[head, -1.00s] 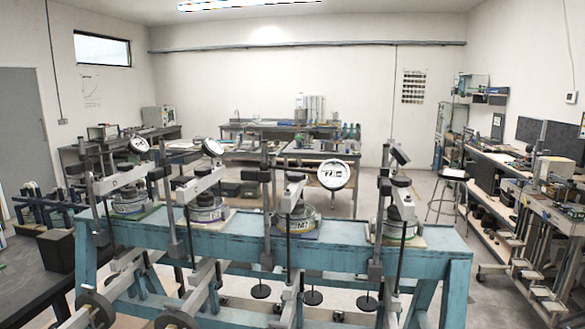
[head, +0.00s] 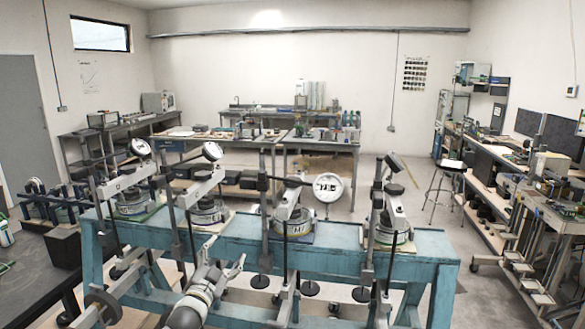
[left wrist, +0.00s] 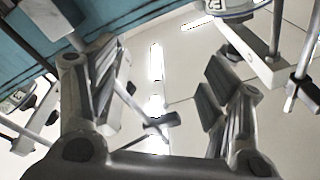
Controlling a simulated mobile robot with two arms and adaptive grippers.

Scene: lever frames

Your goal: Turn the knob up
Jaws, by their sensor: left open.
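A teal bench (head: 330,237) carries a row of lever frames with round dials, one dial (head: 327,187) facing me. Dark crossbar handles sit on the upright posts, one (head: 263,181) near the middle. I cannot tell which part is the knob. My left gripper (head: 226,254) is in front of the bench, left of centre, low in the head view, apart from the dials. In the left wrist view its two fingers (left wrist: 160,85) stand wide apart with nothing held. A dark crossbar part (left wrist: 160,121) shows in the gap, seemingly beyond the fingers. My right gripper is not seen.
Hanging levers and round weights (head: 102,305) crowd the front of the bench. A dark table (head: 40,265) stands at the left. A stool (head: 442,190) and a cluttered side bench are at the right. Clear floor lies behind the teal bench.

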